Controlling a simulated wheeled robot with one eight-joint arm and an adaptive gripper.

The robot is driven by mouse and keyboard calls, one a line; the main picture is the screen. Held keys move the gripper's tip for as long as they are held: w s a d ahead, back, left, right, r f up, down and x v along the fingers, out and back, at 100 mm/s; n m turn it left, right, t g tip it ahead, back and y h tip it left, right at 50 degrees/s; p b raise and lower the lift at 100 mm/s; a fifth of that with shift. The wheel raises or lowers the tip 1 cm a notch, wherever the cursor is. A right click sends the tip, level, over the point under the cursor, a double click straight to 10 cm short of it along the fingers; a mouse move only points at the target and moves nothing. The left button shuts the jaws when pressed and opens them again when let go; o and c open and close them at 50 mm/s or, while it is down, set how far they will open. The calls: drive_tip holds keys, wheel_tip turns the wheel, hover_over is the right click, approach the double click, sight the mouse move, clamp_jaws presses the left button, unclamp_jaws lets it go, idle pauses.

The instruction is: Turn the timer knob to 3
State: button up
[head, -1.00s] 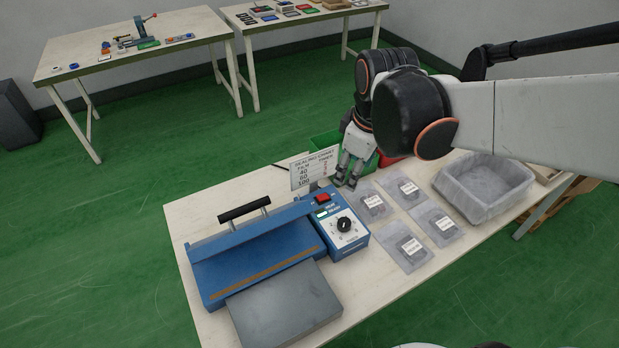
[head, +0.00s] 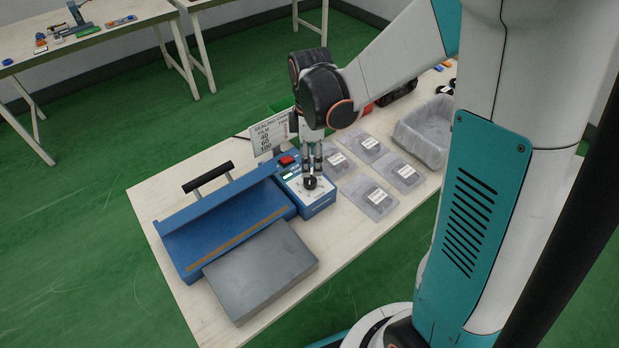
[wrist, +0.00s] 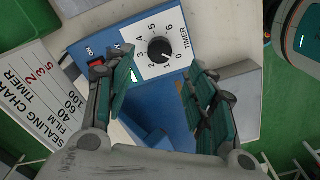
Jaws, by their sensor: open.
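The black timer knob (wrist: 159,49) sits on a white dial plate (wrist: 148,36) on the blue sealer's control box (head: 318,206). Dial numbers surround the knob; its pale mark seems to face the 0 side, but is too small to be sure. In the head view the knob (head: 310,184) is partly covered by my fingers. My gripper (head: 311,173) points down over the dial. In the wrist view my gripper (wrist: 160,82) is open and empty, its two green-padded fingers apart. The knob lies between and beyond the fingertips, and I cannot tell whether they touch it.
A red switch (head: 287,160) sits behind the dial. A sealing chart (head: 272,134) stands close beside my gripper. The sealer's raised black handle (head: 207,177) is to the left. Flat bags (head: 370,196) and a grey bin (head: 425,132) lie to the right on the table.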

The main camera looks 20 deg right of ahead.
sight(310, 179)
wheel_tip(310, 179, down, 8)
drive_tip(key=shift+b, duration=1.25)
drive_tip(key=c, duration=1.1)
